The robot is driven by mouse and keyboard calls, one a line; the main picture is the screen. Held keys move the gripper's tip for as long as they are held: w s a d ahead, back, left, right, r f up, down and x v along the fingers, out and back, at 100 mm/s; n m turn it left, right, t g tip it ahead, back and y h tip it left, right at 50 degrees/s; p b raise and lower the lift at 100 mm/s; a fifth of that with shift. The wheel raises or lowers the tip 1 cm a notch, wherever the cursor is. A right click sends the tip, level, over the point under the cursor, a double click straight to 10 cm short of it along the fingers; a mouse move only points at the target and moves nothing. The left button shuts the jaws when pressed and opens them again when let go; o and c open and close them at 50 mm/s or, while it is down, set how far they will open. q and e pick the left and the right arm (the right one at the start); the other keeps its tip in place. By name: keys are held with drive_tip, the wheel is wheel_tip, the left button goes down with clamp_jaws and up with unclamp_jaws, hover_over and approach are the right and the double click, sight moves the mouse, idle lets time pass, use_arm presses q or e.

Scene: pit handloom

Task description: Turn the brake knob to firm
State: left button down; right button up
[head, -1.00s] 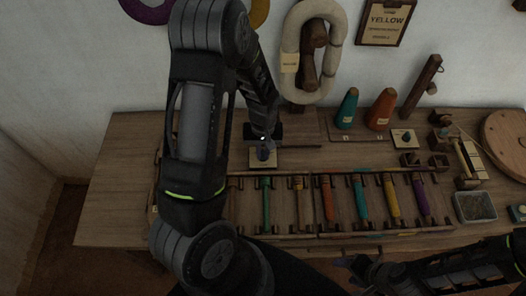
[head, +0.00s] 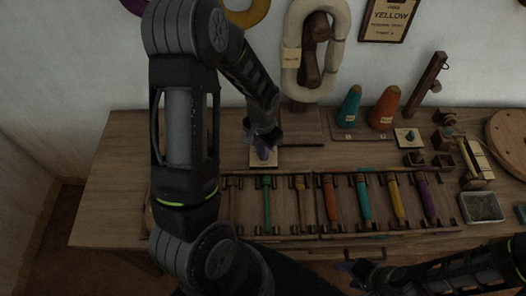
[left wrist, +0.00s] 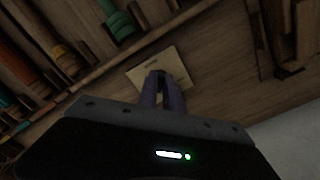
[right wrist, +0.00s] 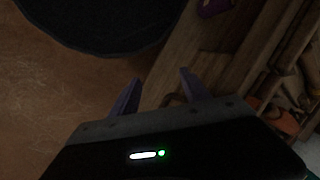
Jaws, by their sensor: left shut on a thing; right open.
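A small pale square plate (head: 257,164) lies on the table behind the row of bobbins, and the knob on it is mostly hidden by my fingers. My left gripper (head: 263,152) reaches down onto it from above. In the left wrist view the plate (left wrist: 183,66) has faint lettering, and the purple fingers (left wrist: 161,82) are closed on a small dark knob (left wrist: 157,73) at its middle. The knob's setting cannot be read. My right gripper (right wrist: 158,80) is open and empty near the table's front edge; it also shows in the head view (head: 354,268).
A rack of coloured bobbins (head: 331,203) lies just in front of the plate. Teal (head: 349,106) and orange (head: 384,108) cones stand behind to the right. A second plate with a knob (head: 407,137) is farther right. The table's left end (head: 115,180) is bare.

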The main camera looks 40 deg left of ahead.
use_arm(q)
drive_tip(key=shift+m, duration=1.7)
drive_tip(key=c, duration=1.5)
unclamp_jaws()
wheel_tip(320, 180, up, 8)
drive_tip(key=shift+f, duration=0.1)
